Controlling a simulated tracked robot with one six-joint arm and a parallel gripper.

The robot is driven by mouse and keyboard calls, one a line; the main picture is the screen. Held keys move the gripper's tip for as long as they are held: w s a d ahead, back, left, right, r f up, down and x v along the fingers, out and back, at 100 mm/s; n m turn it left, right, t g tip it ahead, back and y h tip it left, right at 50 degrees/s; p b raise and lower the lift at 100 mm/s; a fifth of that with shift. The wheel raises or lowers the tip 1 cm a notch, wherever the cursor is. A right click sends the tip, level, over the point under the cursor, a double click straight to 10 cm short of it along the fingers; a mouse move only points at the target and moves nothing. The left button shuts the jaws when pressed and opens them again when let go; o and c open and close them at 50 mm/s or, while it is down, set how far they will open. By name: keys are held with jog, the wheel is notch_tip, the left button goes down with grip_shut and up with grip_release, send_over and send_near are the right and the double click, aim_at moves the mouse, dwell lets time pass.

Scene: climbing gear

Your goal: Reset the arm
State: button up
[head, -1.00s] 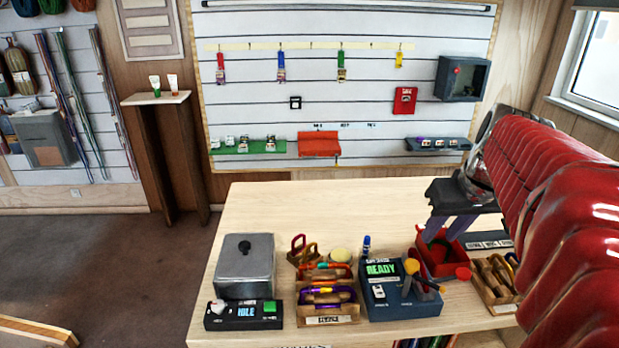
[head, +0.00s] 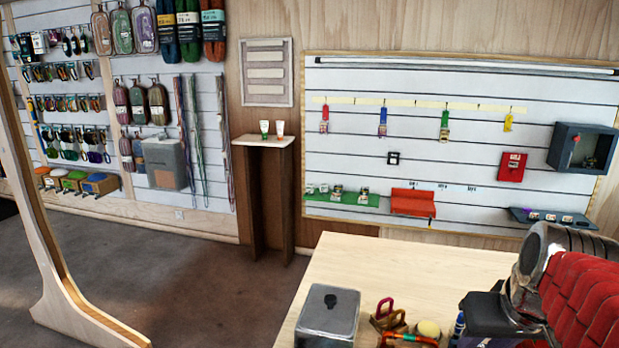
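My red-sleeved arm comes in from the right edge in the head view. My gripper (head: 484,326) hangs at its end, below a metallic wrist, over the right part of the pale wooden table (head: 385,262). Its dark body shows, but its fingers are partly cut off by the bottom edge, so their gap is not clear. I see nothing held in the visible part.
A grey metal box (head: 328,318) stands on the table, with carabiners (head: 388,312) and a pale round thing (head: 429,329) to its right. A slatted wall board (head: 450,95) is behind. A wooden frame (head: 45,240) and open floor lie left.

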jog(key=s+a+f+n, duration=0.1)
jog(key=s+a+f, duration=0.1)
jog(key=a, duration=0.4)
jog(key=s+a+f+n+t+y, duration=0.1)
jog(key=s+a+f, duration=0.2)
jog(key=a, duration=0.4)
jog(key=shift+s+a, duration=0.15)
jog(key=shift+s, duration=0.2)
